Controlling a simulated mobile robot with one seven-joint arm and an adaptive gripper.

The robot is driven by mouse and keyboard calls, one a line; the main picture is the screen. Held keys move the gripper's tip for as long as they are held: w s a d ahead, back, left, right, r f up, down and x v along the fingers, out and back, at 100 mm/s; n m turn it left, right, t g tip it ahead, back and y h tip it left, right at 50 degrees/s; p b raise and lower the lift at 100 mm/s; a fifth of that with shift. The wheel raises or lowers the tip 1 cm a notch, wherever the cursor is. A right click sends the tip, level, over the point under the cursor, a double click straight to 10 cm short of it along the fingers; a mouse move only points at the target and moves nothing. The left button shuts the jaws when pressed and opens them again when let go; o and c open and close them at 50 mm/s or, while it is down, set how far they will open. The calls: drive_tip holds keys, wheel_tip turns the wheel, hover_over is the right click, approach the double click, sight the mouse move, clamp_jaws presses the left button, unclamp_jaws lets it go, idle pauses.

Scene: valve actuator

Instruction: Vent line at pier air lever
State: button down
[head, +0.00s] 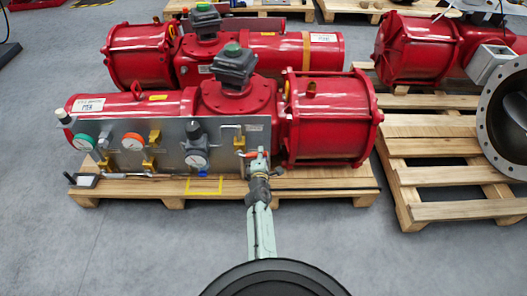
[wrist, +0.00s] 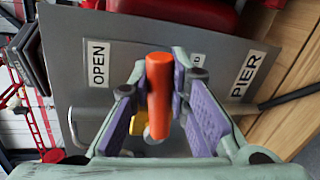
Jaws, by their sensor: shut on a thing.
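The pier air lever, an orange handle (wrist: 159,85), stands between the two purple-padded fingers of my gripper (wrist: 160,78) in the wrist view. The gripper is shut on it. The handle is in front of a grey panel (wrist: 65,40) with labels reading OPEN (wrist: 97,63) and PIER (wrist: 249,75); another label between them is partly hidden by a finger. In the head view my gripper (head: 257,160) is at the right end of the grey panel (head: 228,160), where a bit of the orange lever (head: 247,154) shows beside the fingers.
The panel carries dials (head: 197,161) and yellow fittings (head: 155,138). Behind it lies a red actuator (head: 235,98) on a wooden pallet (head: 330,180). Another pallet (head: 445,210) with a large grey flange (head: 490,150) stands at right. The grey floor at front left is clear.

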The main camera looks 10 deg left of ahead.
drive_tip(key=shift+w+d+f+m+y+p, duration=0.1)
drive_tip(key=shift+f+m+y+p, duration=0.25)
drive_tip(key=shift+f+m, duration=0.5)
drive_tip(key=c, duration=1.5)
unclamp_jaws()
drive_tip(key=shift+f, duration=0.15)
drive_tip(key=shift+d+r, duration=0.25)
drive_tip(key=shift+r, duration=0.6)
drive_tip(key=shift+a+r, duration=0.15)
drive_tip(key=shift+r, duration=2)
drive_tip(key=shift+a+r, duration=0.15)
drive_tip(key=shift+r, duration=1.95)
